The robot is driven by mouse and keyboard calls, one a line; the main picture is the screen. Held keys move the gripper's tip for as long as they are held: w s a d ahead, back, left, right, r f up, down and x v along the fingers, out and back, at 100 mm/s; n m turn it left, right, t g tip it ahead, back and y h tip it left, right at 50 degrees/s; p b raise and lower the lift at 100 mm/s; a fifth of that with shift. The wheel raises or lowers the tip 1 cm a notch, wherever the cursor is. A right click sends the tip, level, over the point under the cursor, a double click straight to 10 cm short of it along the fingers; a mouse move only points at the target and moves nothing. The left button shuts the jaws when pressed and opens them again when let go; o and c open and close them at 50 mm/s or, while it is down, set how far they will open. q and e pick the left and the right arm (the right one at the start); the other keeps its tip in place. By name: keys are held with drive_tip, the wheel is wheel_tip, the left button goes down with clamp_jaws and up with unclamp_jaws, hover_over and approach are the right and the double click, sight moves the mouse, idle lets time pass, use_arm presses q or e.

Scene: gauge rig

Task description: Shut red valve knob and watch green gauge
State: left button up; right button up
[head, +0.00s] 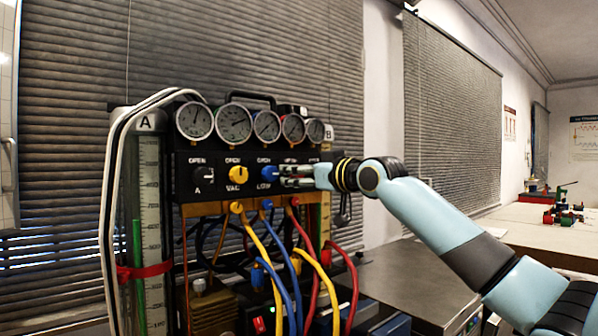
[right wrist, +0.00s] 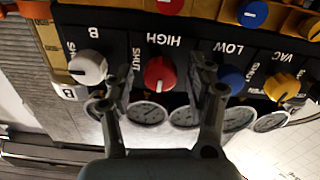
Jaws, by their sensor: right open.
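The red valve knob (right wrist: 160,74), labelled HIGH, sits on the black panel (right wrist: 185,48) in the right wrist view, where the picture is upside down. My right gripper (right wrist: 162,72) is open, with one finger on each side of the red knob; I cannot tell whether they touch it. In the head view my right gripper (head: 287,176) reaches the panel from the right and hides the red knob. A row of round gauges (head: 233,122) with white dials stands above the knobs. I cannot tell which gauge is the green one. My left gripper is out of view.
Beside it are a blue LOW knob (right wrist: 232,79), a yellow VAC knob (right wrist: 281,87) and a white B knob (right wrist: 87,68). Yellow, blue and red hoses (head: 290,265) hang below the panel. A glass cylinder (head: 152,200) stands at the left.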

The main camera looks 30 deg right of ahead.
drive_tip(key=shift+w, duration=0.3)
clamp_jaws()
idle(0.3)
